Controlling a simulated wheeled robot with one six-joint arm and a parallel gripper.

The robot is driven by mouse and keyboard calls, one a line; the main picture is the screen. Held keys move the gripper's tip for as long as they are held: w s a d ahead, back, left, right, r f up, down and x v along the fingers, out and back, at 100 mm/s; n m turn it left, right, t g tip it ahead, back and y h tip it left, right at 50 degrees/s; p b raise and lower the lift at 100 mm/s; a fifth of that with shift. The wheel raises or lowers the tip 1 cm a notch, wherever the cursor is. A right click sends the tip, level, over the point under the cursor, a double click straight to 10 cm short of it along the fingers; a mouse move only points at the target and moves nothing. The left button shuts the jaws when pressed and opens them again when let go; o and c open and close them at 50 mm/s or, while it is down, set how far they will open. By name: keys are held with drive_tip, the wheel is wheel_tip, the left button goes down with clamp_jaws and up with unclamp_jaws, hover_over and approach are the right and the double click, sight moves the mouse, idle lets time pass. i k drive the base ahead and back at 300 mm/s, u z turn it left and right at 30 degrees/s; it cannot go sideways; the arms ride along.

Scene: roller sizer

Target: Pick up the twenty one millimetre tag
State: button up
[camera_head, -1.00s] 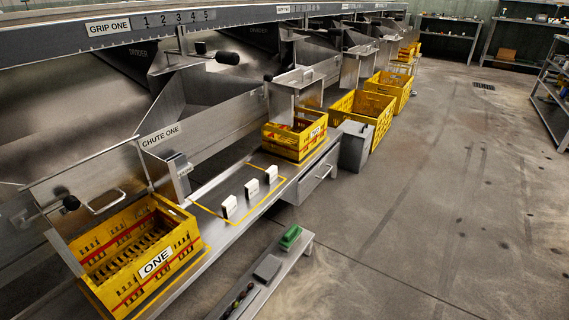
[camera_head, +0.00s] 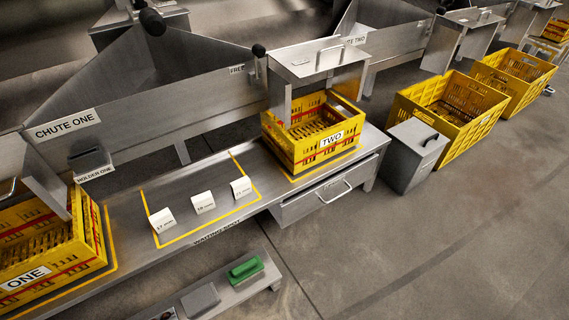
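Three white tags stand in a row on the steel bench, inside a yellow-outlined area. The right one is the 21 mm tag (camera_head: 241,187), whose small print seems to read 21 mm. The middle tag (camera_head: 203,202) seems to read 19 mm or similar, and the left tag (camera_head: 163,220) reads 17 mm. The tags stand apart from each other, tilted slightly back. My gripper is not in view.
Yellow crate ONE (camera_head: 62,280) stands at the left and crate TWO (camera_head: 301,166) right of the tags. A drawer (camera_head: 327,196) sits under the bench. A low front shelf holds a green-topped block (camera_head: 245,270) and a grey block (camera_head: 200,299). A grey bin (camera_head: 414,158) stands right. The floor at lower right is clear.

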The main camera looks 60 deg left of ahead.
sight(241, 187)
drive_tip(key=i, duration=0.75)
drive_tip(key=u, duration=2.9)
drive_tip(key=i, duration=0.5)
drive_tip(key=u, duration=0.05)
